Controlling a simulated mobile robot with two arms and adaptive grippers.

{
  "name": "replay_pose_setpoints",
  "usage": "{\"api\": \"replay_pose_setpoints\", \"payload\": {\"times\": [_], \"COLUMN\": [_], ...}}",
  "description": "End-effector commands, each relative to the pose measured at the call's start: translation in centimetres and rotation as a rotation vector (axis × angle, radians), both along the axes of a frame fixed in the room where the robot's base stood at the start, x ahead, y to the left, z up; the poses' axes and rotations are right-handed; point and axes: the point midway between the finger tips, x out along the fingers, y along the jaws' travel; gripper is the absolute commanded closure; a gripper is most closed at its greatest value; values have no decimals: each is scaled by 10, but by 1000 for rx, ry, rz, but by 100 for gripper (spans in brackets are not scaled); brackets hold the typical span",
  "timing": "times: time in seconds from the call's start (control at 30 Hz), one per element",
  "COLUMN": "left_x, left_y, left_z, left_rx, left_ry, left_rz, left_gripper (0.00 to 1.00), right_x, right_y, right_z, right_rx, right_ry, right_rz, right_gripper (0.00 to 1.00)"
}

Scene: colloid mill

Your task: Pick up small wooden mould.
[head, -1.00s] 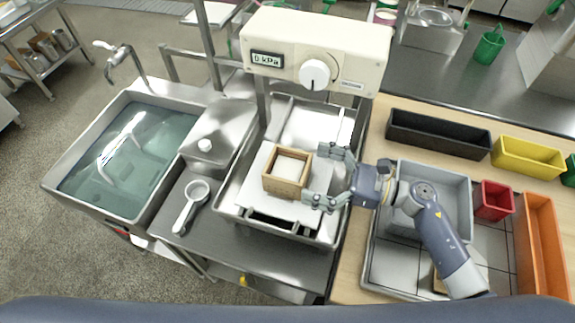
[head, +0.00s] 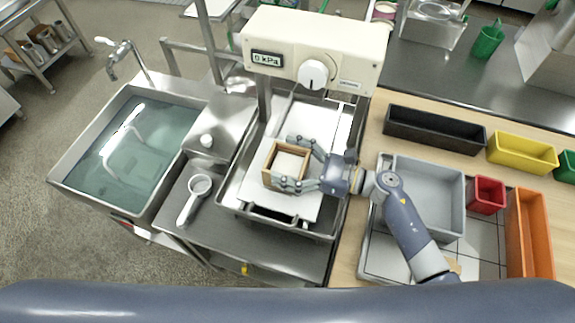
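The small wooden mould (head: 269,163) is a square, open frame with a pale inside. It sits on a white plate in the metal tray under the press. My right gripper (head: 287,163) reaches in from the right, its fingers spread on the far and near sides of the mould. The fingertips overlap the mould's right part in the picture. I cannot tell whether they touch it. My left gripper is not in view.
The press head (head: 313,50) with a "0 kPa" display hangs just behind. A water basin (head: 66,178) and a ladle (head: 192,197) lie left. A grey bin (head: 437,226), red bin (head: 487,195), black bin (head: 434,131) and orange bin (head: 530,236) stand right.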

Motion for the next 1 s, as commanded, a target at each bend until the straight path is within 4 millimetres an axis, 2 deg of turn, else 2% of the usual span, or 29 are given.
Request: {"api": "replay_pose_setpoints", "payload": {"times": [0.57,0.77,1.0], "left_x": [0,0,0], "left_y": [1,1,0], "left_z": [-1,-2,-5], "left_rx": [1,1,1], "left_ry": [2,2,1], "left_rz": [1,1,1], "left_gripper": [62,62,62], "right_x": [0,0,0], "right_y": [0,-1,-1], "right_z": [7,28,76], "right_rx": [-1,-2,-3], "right_ry": [-3,-6,-10], "right_rz": [1,1,2], "right_gripper": [48,48,48]}}
